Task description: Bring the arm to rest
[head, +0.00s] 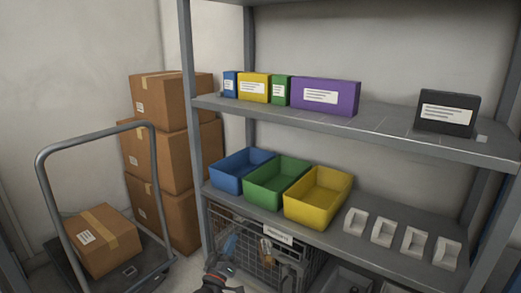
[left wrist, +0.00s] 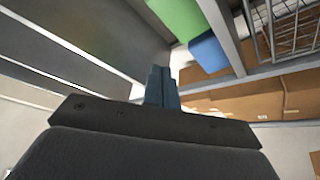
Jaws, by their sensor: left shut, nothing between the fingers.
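My left gripper (head: 230,244) shows at the bottom of the head view, in front of the wire cage under the lower shelf. Its blue-grey fingers are together with nothing between them, as the left wrist view also shows (left wrist: 161,86). The gripper is below the level of the coloured bins and apart from them. My right gripper is in neither view.
A grey shelf unit (head: 400,146) carries blue (head: 228,180), green (head: 262,196) and yellow (head: 300,211) bins above a wire cage (head: 230,222). A trolley (head: 150,275) with a cardboard box (head: 103,240) stands at left, near stacked boxes (head: 160,160).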

